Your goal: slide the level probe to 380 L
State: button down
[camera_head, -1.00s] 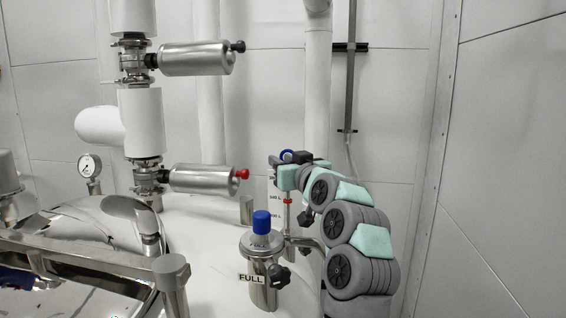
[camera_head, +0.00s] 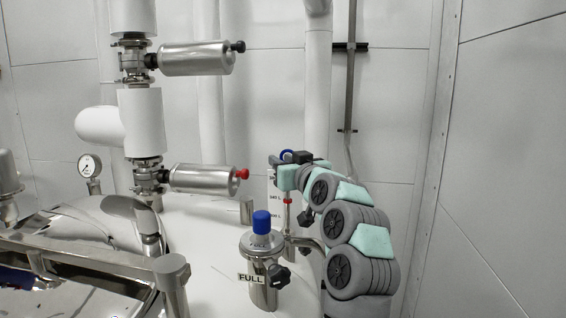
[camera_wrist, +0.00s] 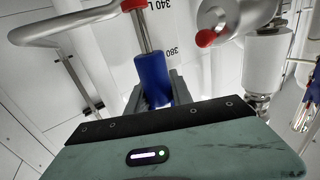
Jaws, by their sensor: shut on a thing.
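The level probe is a thin metal rod (camera_wrist: 142,38) with a blue cap (camera_wrist: 152,80) and a red collar (camera_wrist: 133,4) in the wrist view. My gripper (camera_wrist: 157,97) is shut on the blue cap, one finger on each side. A white scale stands beside the rod, with the 340 L mark (camera_wrist: 165,8) and the 380 mark (camera_wrist: 173,52) readable. In the head view my gripper (camera_head: 280,161) is at the top of the probe and mostly hides the cap. The red collar (camera_head: 288,201) shows lower on the rod, roughly level with the 340 L mark (camera_head: 274,198).
A steel vessel (camera_head: 262,260) with a blue top and a FULL label stands just left and in front of the probe. Two steel cylinders (camera_head: 198,60) project from the pipe at left. A rail (camera_head: 90,255) crosses the lower left. Open space lies to the right.

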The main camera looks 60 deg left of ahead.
jog(key=shift+r, duration=0.1)
notch_tip(320, 180, up, 5)
jog(key=shift+f+b, duration=0.1)
jog(key=shift+b, duration=0.35)
jog(key=c, duration=1.1)
grip_release()
